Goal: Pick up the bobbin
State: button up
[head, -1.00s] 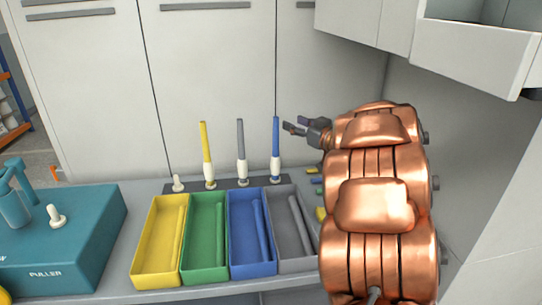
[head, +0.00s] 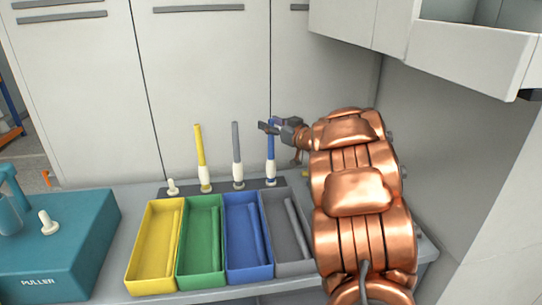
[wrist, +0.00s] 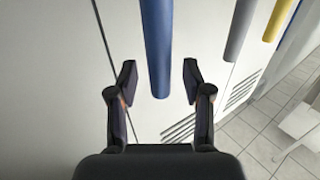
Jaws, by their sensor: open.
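Three tall bobbins stand upright on white pegs on a dark strip: a yellow one (head: 199,145), a grey one (head: 237,140) and a blue one (head: 271,147). My gripper (head: 268,127) is at the upper part of the blue bobbin, partly covering its top. In the wrist view the blue bobbin (wrist: 156,48) lies between the two open fingers of my gripper (wrist: 158,75), with a gap on both sides. The grey bobbin (wrist: 241,28) and the yellow bobbin (wrist: 281,18) are off to the right there.
An empty peg (head: 173,188) is at the strip's left. A teal box marked PULLER (head: 60,250) stands left. A cabinet overhangs at right.

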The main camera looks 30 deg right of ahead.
grip_shut()
dwell(0.4)
jog(key=shift+r, duration=0.1)
